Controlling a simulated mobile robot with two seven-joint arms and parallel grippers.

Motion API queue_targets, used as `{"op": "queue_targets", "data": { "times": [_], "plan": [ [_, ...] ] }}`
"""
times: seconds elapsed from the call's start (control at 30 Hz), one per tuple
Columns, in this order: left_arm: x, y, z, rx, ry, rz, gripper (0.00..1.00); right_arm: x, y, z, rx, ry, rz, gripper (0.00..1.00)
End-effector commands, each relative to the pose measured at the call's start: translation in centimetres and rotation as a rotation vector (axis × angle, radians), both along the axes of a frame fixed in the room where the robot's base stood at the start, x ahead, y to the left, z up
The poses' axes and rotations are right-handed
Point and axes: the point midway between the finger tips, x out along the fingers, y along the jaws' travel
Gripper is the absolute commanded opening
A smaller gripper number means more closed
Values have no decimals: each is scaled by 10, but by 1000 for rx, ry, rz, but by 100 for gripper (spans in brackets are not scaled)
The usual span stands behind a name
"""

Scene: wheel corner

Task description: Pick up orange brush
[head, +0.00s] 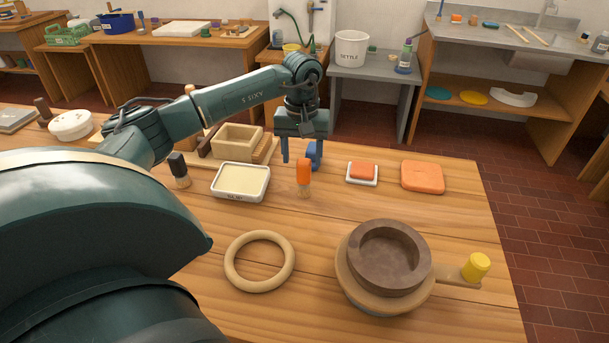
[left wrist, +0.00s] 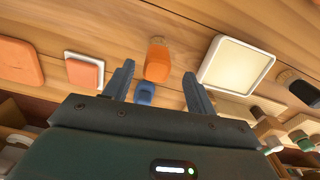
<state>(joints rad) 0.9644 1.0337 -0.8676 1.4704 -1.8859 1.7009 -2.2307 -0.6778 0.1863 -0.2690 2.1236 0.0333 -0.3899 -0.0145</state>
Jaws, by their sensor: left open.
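The orange brush (head: 304,173) stands upright on the wooden table, orange handle up and pale bristles down. My left gripper (head: 301,161) is open and points down just behind it, above the table. In the left wrist view, the orange brush (left wrist: 157,59) shows just beyond and between the fingertips of the left gripper (left wrist: 159,69), and the fingers do not hold it. A blue object (head: 314,153) stands close behind the brush; it also shows between the fingers in the left wrist view (left wrist: 145,93). My right gripper is not in view.
A white tray (head: 240,196) and a black-handled brush (head: 179,168) stand left of the orange brush. An orange block on a white dish (head: 362,173) and an orange slab (head: 422,177) lie to the right. A wooden ring (head: 231,270) and a wheel with a brown bowl (head: 345,285) are in front.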

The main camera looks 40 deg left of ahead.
Motion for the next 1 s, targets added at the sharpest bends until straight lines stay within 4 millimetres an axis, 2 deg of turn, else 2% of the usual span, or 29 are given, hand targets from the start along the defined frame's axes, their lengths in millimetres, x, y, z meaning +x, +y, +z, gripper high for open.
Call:
{"op": "queue_targets", "data": {
  "times": [0.17, 0.4, 0.5, 0.77, 1.0],
  "plan": [
    [0, -1, -12, -3, 2, 0, 56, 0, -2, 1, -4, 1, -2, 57],
    [1, -3, -47, -3, 2, 2, 56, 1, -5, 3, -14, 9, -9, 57],
    [2, -3, -56, -2, 0, 1, 56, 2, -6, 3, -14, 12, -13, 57],
    [2, -3, -59, -2, -1, 1, 56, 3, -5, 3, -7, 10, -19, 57],
    [2, -3, -59, -2, -2, 1, 37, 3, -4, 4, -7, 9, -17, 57]
  ]
}}
